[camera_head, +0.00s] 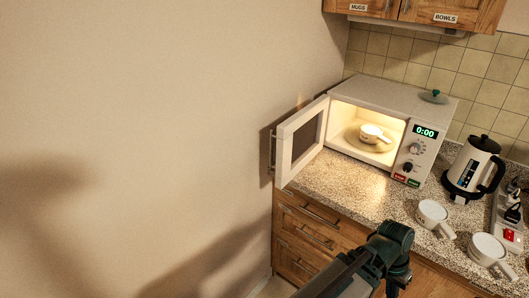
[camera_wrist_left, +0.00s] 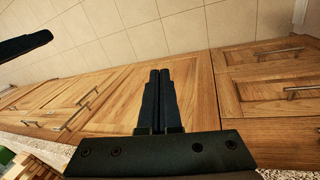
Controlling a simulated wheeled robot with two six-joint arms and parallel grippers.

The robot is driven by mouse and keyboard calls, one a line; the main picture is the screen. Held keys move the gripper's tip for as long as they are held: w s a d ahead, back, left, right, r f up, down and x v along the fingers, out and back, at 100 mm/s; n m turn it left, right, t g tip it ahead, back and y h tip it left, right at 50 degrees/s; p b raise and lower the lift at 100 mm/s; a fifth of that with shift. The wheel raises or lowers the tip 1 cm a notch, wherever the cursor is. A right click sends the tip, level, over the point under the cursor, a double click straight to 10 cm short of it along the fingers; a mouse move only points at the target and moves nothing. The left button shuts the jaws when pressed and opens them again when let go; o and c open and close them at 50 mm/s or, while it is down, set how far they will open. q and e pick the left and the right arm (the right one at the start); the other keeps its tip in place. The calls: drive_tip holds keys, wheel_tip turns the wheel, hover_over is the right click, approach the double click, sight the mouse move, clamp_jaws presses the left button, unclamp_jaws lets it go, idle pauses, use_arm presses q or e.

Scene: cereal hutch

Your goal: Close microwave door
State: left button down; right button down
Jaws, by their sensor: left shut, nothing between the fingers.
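The white microwave (camera_head: 395,100) stands on the counter with its cavity lit. Its door (camera_head: 302,138) is swung wide open to the left, with its handle (camera_head: 272,150) near the wall. A white cup with a handle (camera_head: 372,133) sits on the plate inside. One dark arm of mine reaches in from the bottom of the head view, in front of the counter and apart from the door; its fingertips are not clear there. In the left wrist view my left gripper (camera_wrist_left: 158,100) is shut and empty, in front of wooden cabinet fronts. My right gripper is not identifiable.
White handled cups (camera_head: 433,214) (camera_head: 488,250) stand on the speckled counter (camera_head: 345,178). A white kettle (camera_head: 474,166) and a power strip (camera_head: 509,220) are at right. A green-knobbed lid (camera_head: 434,96) lies atop the microwave. Drawers (camera_head: 310,225) are below; the wall is close at left.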

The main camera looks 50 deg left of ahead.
use_arm(q)
drive_tip(key=w+a+r+n+t+h, duration=0.1)
drive_tip(key=w+a+r+n+t, duration=0.15)
drive_tip(key=a, duration=0.35)
drive_tip(key=w+a+r+n+t+h, duration=0.1)
drive_tip(key=w+a+n+t+h, duration=0.15)
drive_tip(key=a, duration=0.45)
drive_tip(key=n+t+y+b, duration=0.3)
drive_tip(key=n+t+y, duration=0.3)
drive_tip(key=n+t, duration=0.45)
approach(284, 179)
drive_tip(key=w+d+r, duration=0.3)
drive_tip(key=w+d, duration=0.2)
drive_tip(key=w, duration=0.1)
drive_tip(key=s+a+r+n+t+y, duration=0.1)
drive_tip(key=s+a+r+n+y, duration=0.4)
drive_tip(key=s+a, duration=0.5)
drive_tip(key=x, duration=1)
